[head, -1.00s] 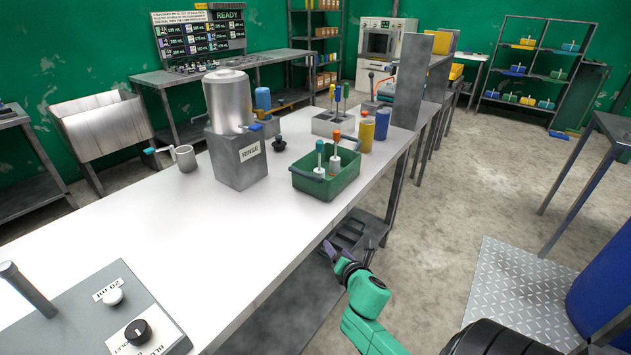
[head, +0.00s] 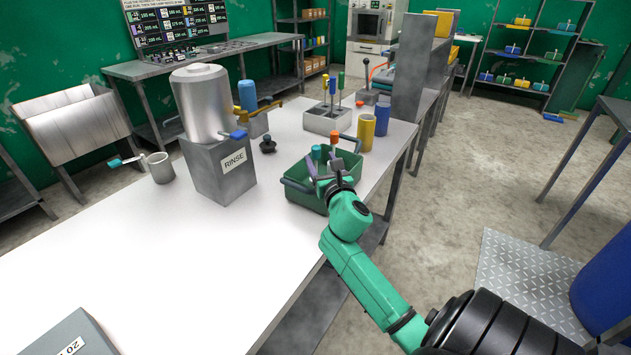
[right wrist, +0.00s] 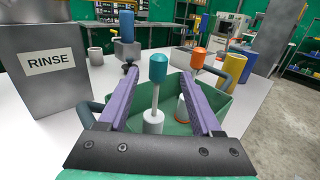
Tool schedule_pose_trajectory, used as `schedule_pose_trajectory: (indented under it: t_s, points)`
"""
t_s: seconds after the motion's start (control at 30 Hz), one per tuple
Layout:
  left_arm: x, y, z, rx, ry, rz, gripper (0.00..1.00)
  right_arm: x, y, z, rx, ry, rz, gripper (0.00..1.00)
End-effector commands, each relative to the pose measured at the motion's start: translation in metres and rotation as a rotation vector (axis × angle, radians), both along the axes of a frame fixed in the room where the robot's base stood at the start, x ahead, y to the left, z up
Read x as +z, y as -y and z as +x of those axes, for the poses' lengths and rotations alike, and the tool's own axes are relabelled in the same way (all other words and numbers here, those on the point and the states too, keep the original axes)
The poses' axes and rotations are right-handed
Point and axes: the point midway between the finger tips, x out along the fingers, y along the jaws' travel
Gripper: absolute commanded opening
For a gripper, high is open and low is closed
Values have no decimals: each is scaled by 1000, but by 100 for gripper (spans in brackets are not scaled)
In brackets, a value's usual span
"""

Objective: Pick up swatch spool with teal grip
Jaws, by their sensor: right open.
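The swatch spool with the teal grip (right wrist: 158,68) stands upright in the green tub (head: 299,194). It has a teal knob, a thin pale stem and a white base, clear in the right wrist view. A second spool with an orange grip (right wrist: 197,58) stands to its right in the same tub. My right gripper (right wrist: 157,88) is open, its purple fingers pointing forward with the teal spool between them in that view; contact cannot be told. In the head view the right gripper (head: 325,168) is over the tub and partly hides the spools. My left gripper is not in view.
The rinse tank on its grey box (head: 218,170) stands left of the tub. A dark knob-like piece (head: 267,144), yellow (head: 365,133) and blue (head: 382,119) cylinders and a grey spool block (head: 327,122) stand behind. The white bench top at front left is largely clear.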

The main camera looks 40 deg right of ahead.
Motion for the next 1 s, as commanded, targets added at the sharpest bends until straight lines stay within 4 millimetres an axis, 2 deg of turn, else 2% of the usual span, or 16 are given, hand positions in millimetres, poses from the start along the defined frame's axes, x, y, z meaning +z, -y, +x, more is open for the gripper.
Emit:
schedule_pose_trajectory:
  t_s: [0.07,0.13,0.3,0.4,0.63,0.67,0.8,0.83,1.0]
  points:
    - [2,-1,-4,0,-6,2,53,0,5,11,-1,0,2,66]
    - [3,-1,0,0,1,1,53,1,8,18,0,1,4,66]
    - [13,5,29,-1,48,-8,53,5,17,47,0,2,8,66]
    - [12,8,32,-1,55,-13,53,2,24,60,0,0,5,66]
    - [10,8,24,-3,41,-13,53,1,26,63,1,-1,3,66]
    - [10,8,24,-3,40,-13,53,1,26,63,1,-1,3,58]
    - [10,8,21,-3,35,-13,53,1,26,63,1,-1,3,5]
    - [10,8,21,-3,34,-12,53,1,26,63,1,-1,3,0]
    - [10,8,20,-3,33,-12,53,2,25,63,1,0,2,0]
